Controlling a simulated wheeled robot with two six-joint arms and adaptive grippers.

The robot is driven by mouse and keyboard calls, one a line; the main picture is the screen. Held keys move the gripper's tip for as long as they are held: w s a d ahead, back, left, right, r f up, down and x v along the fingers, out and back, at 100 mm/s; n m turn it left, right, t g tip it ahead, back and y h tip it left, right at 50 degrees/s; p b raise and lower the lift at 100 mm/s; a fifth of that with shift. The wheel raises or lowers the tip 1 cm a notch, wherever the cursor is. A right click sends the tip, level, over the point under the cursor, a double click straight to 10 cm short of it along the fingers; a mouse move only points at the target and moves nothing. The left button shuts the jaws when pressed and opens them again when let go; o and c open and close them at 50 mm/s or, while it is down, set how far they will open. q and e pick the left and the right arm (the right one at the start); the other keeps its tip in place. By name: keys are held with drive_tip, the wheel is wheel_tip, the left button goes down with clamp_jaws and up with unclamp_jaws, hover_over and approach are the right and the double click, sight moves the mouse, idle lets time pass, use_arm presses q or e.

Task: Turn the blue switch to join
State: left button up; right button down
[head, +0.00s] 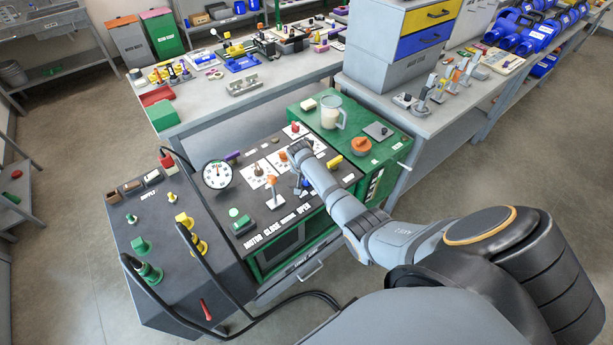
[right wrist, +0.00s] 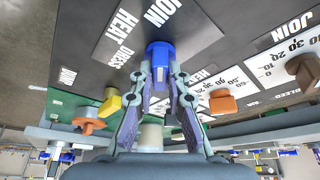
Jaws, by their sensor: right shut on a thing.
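The blue switch (right wrist: 159,58) stands on the dark control panel (right wrist: 95,50) in the right wrist view. My right gripper (right wrist: 160,78) is shut on the switch, one finger on each side. Which label the switch points to cannot be told. In the head view my right arm reaches over the cart's panel from the right and hides part of it. A small blue patch, probably the switch (head: 304,184), shows beneath the wrist. My left gripper is not in view.
An orange-topped lever (head: 272,187) and a round gauge (head: 217,175) stand left of my right wrist. A yellow knob (right wrist: 111,103) and an orange knob (right wrist: 222,102) are near the gripper. A clear jug (head: 332,113) stands on the green cart top behind.

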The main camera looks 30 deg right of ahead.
drive_tip(key=c, duration=1.3)
unclamp_jaws()
drive_tip(key=shift+r, duration=0.1)
drive_tip(key=v, duration=1.1)
drive_tip(key=shift+s+a+r, duration=0.15)
drive_tip(key=shift+s+r, duration=0.05)
drive_tip(key=shift+r, duration=0.15)
